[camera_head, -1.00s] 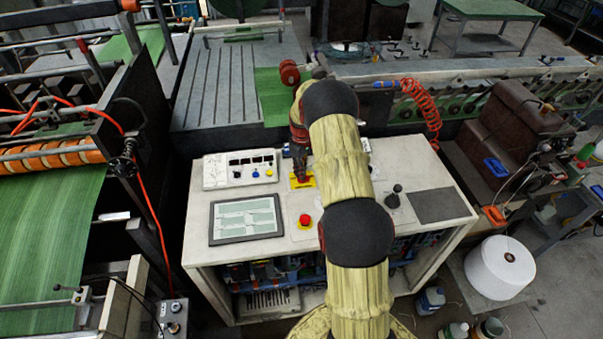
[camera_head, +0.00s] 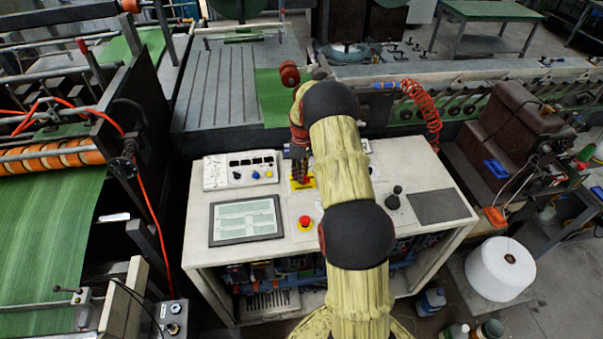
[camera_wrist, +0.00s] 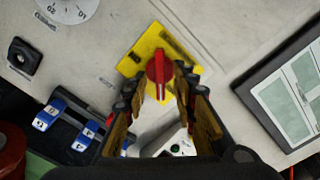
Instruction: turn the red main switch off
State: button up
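The red main switch (camera_wrist: 159,70) is a rotary handle on a yellow plate (camera_wrist: 133,62). In the wrist view it sits just beyond my gripper (camera_wrist: 166,88), with the fingers on either side of its lower end. The fingers are apart, with a gap between them; I cannot tell whether either one touches the handle. In the head view the yellow plate (camera_head: 309,184) lies on the console top, and my gripper (camera_head: 300,176) hangs over it and hides most of the switch.
In the wrist view, blue-and-white rocker parts (camera_wrist: 47,114) lie left and a dial (camera_wrist: 68,8) above.

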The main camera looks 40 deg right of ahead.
jog(key=shift+r, duration=0.1)
notch_tip(320, 180, up, 12)
dwell(0.5)
dwell(0.5)
